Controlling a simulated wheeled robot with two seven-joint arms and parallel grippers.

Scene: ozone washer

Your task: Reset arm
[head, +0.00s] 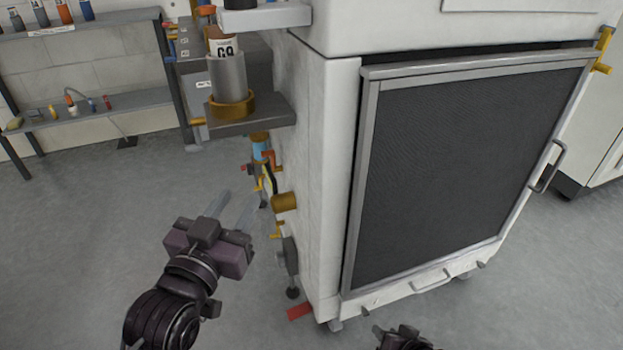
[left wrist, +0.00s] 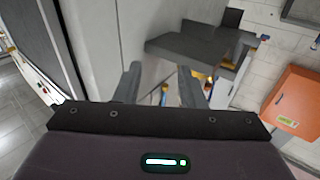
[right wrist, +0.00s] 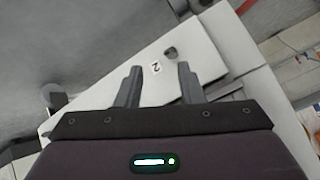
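My left gripper (head: 234,208) is left of the washer, a large white machine (head: 325,150) with a dark screened door (head: 460,170). Its two fingers are apart with nothing between them; they also show apart in the left wrist view (left wrist: 158,84). My right gripper (right wrist: 160,84) shows in the right wrist view with its fingers apart and empty, in front of a white panel marked with a 2. In the head view only a dark part of my right arm shows at the bottom edge, and its fingers are hard to make out there.
A grey canister in a brass ring (head: 232,105) stands on a side bracket of the washer, above my left gripper. Valves and fittings (head: 285,202) stick out below it. A shelf with bottles (head: 90,105) is at the back left. The floor at left is clear.

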